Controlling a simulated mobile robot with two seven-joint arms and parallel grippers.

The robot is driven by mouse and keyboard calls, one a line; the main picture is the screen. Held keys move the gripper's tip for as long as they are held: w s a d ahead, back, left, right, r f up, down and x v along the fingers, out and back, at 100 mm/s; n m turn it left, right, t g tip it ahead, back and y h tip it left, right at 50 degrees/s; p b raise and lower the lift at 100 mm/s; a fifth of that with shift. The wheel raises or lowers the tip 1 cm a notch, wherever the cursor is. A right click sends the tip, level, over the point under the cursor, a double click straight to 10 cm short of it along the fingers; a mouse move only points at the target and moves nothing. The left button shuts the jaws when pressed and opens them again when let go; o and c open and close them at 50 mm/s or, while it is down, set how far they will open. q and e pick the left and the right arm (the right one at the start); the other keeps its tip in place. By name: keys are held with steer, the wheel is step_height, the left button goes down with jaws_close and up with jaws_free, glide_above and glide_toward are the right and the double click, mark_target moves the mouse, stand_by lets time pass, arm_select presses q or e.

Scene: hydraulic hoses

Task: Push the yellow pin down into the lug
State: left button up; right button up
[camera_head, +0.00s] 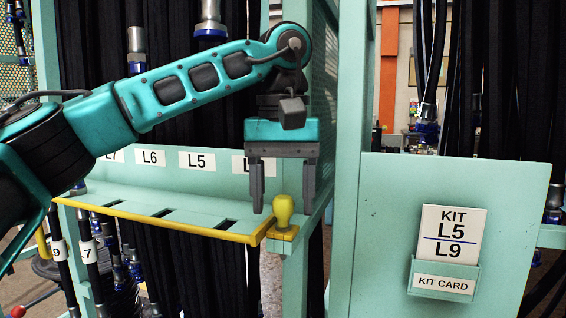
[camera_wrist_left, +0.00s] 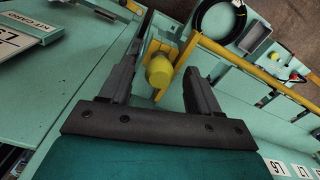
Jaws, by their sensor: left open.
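The yellow pin (camera_head: 284,208) has a rounded knob and stands upright at the yellow lug (camera_head: 282,236), on the corner of the shelf's front edge. How deep the pin sits cannot be told. My left gripper (camera_head: 283,203) points down at the pin, its two grey fingers apart on either side of the knob, holding nothing. In the left wrist view the pin's knob (camera_wrist_left: 159,71) shows between the open fingers (camera_wrist_left: 165,60), with a gap visible to the right finger. The lug (camera_wrist_left: 164,47) is partly hidden behind the knob. My right gripper is not in view.
A green shelf (camera_head: 190,207) with a yellow front edge and slots runs left of the pin. A green post (camera_head: 348,150) and a panel with a kit card (camera_head: 450,232) stand to the right. Dark hoses hang behind. A black coiled hose (camera_wrist_left: 222,8) shows in the wrist view.

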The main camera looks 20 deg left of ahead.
arm_select(q)
step_height(320, 180, up, 12)
steer(key=p, duration=0.2)
steer(key=shift+r, duration=0.2)
stand_by(0.4)
